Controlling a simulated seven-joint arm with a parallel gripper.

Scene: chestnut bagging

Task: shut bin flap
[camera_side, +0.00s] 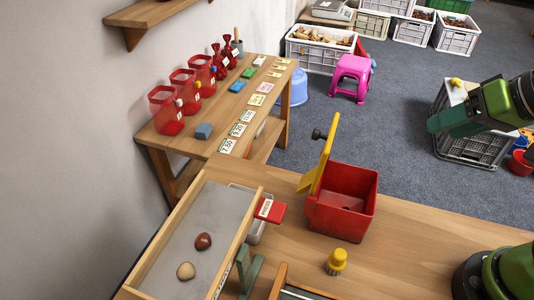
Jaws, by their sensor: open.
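The red bin (341,222) is an open-topped square box standing on the wooden worktable. Its yellow flap (326,160) stands up, tilted slightly, along the bin's left side, so the bin is open. A black knob (319,134) sticks out to the left near the flap's top. The bin's inside looks empty, though part of its floor is hidden. My gripper is not in view; only green links of my arm show at the right, well apart from the bin and flap.
A yellow-capped object (336,262) stands in front of the bin. A sloped grey tray (206,215) with two chestnut-like pieces and a red labelled tab (270,210) lie to the left. The tabletop (424,232) right of the bin is clear.

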